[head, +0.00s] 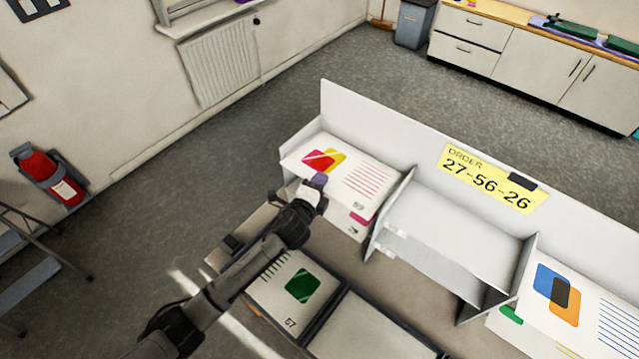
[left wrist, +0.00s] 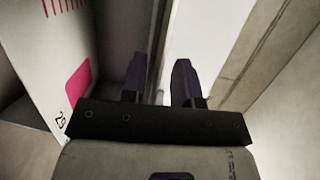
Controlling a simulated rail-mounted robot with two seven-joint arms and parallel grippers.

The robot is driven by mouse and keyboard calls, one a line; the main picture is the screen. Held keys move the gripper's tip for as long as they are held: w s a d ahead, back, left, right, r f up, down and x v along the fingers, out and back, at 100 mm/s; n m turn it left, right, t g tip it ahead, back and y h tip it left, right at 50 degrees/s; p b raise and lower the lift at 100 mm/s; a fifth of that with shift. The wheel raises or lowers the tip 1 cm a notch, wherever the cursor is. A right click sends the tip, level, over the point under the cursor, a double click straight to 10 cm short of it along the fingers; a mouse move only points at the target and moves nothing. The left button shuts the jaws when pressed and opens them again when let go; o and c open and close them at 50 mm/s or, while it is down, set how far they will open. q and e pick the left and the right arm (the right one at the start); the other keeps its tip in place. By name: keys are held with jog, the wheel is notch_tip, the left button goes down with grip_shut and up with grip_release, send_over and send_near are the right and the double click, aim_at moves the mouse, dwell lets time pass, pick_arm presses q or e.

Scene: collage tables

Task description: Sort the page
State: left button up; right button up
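My left gripper (head: 318,186) is at the left compartment of the white rack (head: 420,165), over the left part of a page (head: 375,183) with red and yellow shapes and red lines. In the left wrist view its purple fingers (left wrist: 160,85) stand apart; nothing is clearly gripped. A page with a pink shape (left wrist: 78,82) is left of them. The middle compartment (head: 450,235) looks empty. A page with blue and orange shapes (head: 570,300) lies in the right compartment. A page with a green shape (head: 303,285) lies in a dark-edged tray. My right gripper is out of view.
A yellow card (head: 492,178) reading "ORDER 27-56-26" is on the rack's back panel. A second tray section (head: 365,332) beside the green page looks empty. Upright dividers (head: 393,215) separate the compartments. A fire extinguisher (head: 60,182) is at the left wall.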

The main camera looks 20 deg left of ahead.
pick_arm(q)
jog(key=shift+o, duration=0.2)
jog(key=s+r, duration=0.1)
jog(key=s, duration=1.2)
jog(key=shift+s+a+r, duration=0.3)
jog(key=shift+a+r, duration=0.1)
jog(key=shift+a, duration=0.05)
